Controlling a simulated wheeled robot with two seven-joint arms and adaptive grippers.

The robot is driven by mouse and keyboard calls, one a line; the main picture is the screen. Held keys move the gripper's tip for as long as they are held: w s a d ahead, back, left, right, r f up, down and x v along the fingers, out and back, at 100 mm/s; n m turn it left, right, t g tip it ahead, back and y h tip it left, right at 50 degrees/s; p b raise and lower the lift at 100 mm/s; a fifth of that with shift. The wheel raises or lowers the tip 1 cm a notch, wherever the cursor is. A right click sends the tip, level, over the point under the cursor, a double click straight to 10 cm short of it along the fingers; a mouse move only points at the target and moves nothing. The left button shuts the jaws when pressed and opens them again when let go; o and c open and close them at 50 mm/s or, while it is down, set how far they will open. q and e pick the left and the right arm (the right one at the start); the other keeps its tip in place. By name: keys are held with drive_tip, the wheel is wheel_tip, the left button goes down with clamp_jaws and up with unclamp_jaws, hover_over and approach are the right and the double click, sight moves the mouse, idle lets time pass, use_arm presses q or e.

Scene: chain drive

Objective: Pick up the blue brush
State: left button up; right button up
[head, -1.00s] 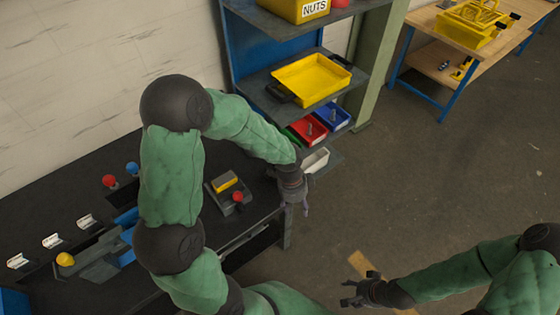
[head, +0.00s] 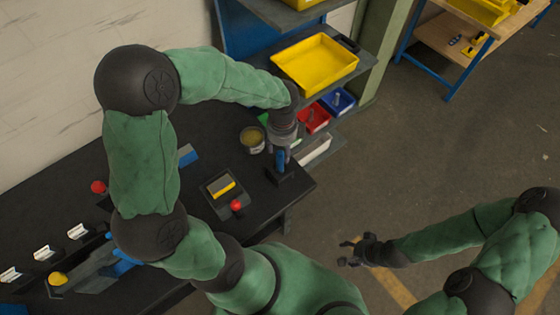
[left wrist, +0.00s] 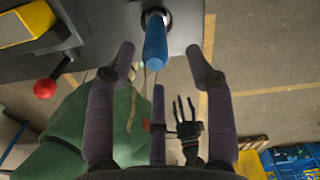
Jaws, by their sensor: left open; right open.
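The blue brush (head: 281,158) stands upright in a small black holder (head: 287,175) near the table's right corner; only its blue handle shows. My left gripper (head: 281,148) is just above the brush and partly covers it. In the left wrist view the blue brush (left wrist: 155,45) lies between the spread fingers of my left gripper (left wrist: 160,60), with clear gaps at both sides. My left gripper is open and holds nothing. My right gripper (head: 354,252) is open and empty over the floor, apart from the table.
A round tin (head: 253,140) stands just left of the brush. A box with a red knob (head: 236,205) is nearer on the dark table (head: 232,238). A shelf with a yellow tray (head: 315,62) and red and blue bins (head: 338,100) rises behind my left gripper.

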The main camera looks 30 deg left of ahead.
sight(280, 163)
use_arm(q)
wheel_tip(280, 163, down, 4)
drive_tip(key=shift+s+r+b, duration=0.1)
drive_tip(key=shift+r+b, duration=0.1)
drive_tip(key=shift+b, duration=0.1)
drive_tip(key=shift+a+f+b, duration=0.15)
drive_tip(key=shift+f+b, duration=0.2)
drive_tip(key=shift+f, duration=1.05)
drive_tip(key=shift+a+f+b, duration=0.1)
drive_tip(key=shift+f+b, duration=0.25)
drive_tip(key=shift+f, duration=1.05)
drive_tip(key=shift+c, duration=0.3)
clamp_jaws()
